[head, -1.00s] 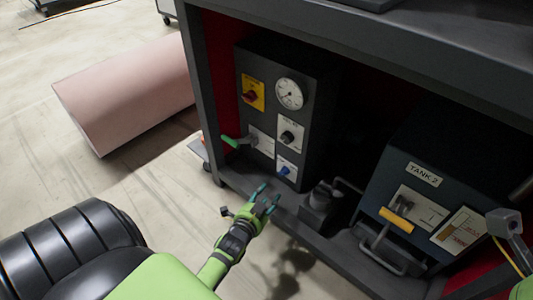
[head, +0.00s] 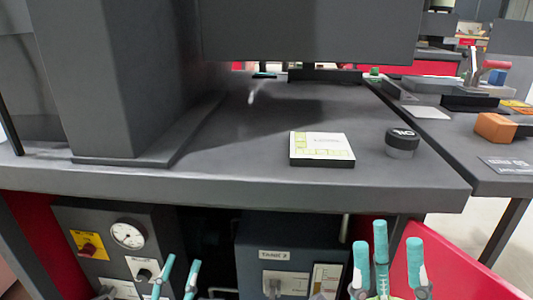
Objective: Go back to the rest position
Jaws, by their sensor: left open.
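My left gripper (head: 175,278) shows at the bottom edge, left of the middle, in front of the lower cabinet. Its two visible teal fingertips point up and stand apart, with nothing between them. My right gripper (head: 388,265) is at the bottom right, below the desk's front edge in the picture. Its three teal fingers point up, spread and empty. Both arms are mostly cut off by the frame's bottom edge.
A dark grey desk (head: 250,180) bears a flat labelled box (head: 321,150) and a round black object (head: 402,143). Below are a gauge panel (head: 128,235) and the TANK 2 box (head: 255,245). An orange block (head: 495,128) sits on the right-hand bench.

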